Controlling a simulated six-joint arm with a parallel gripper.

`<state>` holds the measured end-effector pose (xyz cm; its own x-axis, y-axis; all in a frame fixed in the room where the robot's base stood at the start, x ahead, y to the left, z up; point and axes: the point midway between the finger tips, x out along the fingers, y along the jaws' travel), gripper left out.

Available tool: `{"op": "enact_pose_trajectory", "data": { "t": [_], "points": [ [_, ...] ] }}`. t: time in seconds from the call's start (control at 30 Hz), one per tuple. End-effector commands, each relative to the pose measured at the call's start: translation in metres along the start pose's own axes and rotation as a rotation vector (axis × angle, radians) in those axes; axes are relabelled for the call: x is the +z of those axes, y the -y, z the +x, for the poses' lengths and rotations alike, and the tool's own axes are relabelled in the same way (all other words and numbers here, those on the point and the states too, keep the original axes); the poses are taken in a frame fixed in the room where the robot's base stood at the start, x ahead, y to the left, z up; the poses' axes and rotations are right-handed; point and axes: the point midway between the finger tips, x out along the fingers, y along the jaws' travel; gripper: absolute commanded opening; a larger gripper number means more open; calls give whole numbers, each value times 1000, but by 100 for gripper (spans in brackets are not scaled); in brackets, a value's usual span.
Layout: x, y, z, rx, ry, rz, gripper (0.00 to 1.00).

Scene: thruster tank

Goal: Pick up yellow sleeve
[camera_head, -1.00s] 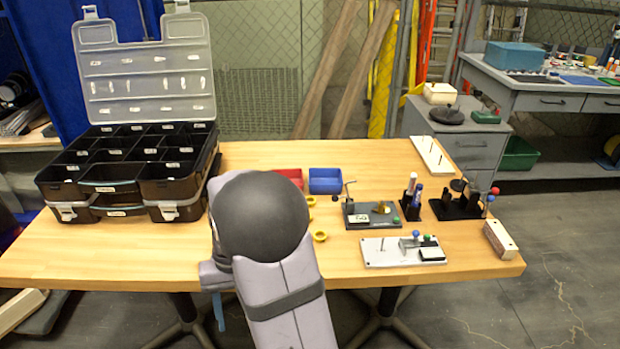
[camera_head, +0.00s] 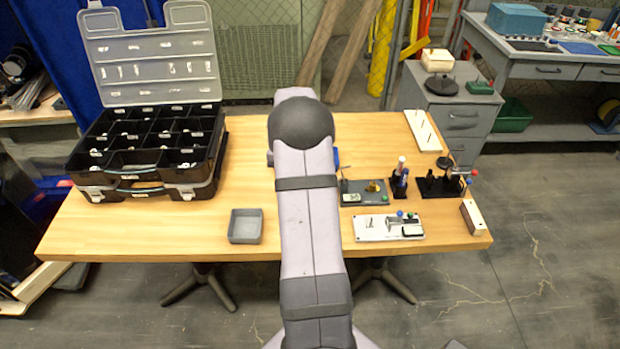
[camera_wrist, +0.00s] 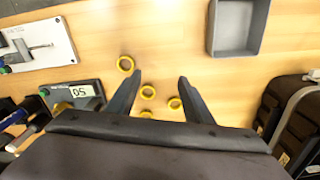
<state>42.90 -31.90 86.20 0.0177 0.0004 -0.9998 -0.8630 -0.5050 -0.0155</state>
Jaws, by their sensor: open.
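In the head view my arm hides the gripper and the loose sleeves.
A grey tray (camera_head: 246,226) stands left of my arm; it also shows in the wrist view (camera_wrist: 238,52). A dark fixture (camera_head: 357,198) and a white plate fixture (camera_head: 375,229) are to the right. A black organizer (camera_head: 150,150) stands open at the left. The front middle is clear.

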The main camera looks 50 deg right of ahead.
Motion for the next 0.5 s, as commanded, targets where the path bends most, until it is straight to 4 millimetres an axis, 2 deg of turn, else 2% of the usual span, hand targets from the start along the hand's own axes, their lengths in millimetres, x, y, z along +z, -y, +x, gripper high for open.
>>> {"op": "enact_pose_trajectory", "data": {
  "t": [0.03, 0.2, 0.33, 0.5],
  "points": [
    [-20, -4, 12, 9, -75, 8, 47],
    [-72, -13, 8, 21, -281, 19, 47],
    [-92, -14, 1, 19, -365, 20, 47],
    [-98, -14, -2, 18, -388, 19, 47]
  ]
}}
